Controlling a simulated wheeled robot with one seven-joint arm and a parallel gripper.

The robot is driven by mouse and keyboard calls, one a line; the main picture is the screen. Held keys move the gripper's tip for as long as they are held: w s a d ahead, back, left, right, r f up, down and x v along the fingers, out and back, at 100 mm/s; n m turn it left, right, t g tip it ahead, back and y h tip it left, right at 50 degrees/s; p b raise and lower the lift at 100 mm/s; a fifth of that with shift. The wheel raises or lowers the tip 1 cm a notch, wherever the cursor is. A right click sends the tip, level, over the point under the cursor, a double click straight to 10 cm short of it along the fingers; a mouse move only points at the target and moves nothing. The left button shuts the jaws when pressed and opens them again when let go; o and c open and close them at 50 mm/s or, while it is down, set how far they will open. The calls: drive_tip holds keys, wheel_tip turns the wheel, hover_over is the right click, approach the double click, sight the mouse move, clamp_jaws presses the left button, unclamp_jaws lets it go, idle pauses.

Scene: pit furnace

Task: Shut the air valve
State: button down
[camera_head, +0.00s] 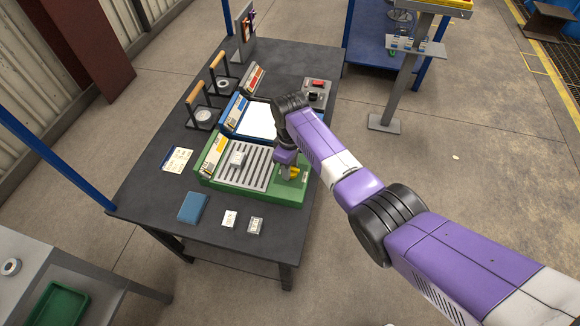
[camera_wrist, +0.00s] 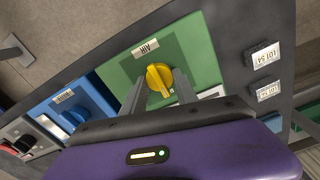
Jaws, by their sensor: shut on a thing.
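The air valve is a yellow knob (camera_wrist: 160,79) on a green panel, below a label reading AIR (camera_wrist: 146,47) in the wrist view. In the head view the yellow knob (camera_head: 295,171) shows at the right end of the green unit (camera_head: 215,178) on the dark table. My gripper (camera_wrist: 158,88) is at the knob, with one finger on each side of it, shut on it. In the head view my gripper (camera_head: 287,165) comes down over the green unit and partly hides the knob. A blue knob (camera_wrist: 72,118) sits on the neighbouring blue panel.
The blue unit (camera_head: 232,116) stands behind the green one. Wooden-handled stands (camera_head: 194,90) and a box with red and black controls (camera_head: 316,90) are farther back. A blue book (camera_head: 193,207) and small tags (camera_head: 229,218) lie at the table's front.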

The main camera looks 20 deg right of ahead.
drive_tip(key=c, duration=0.9)
unclamp_jaws()
drive_tip(key=shift+c, duration=0.2)
drive_tip(key=shift+r, duration=3.9)
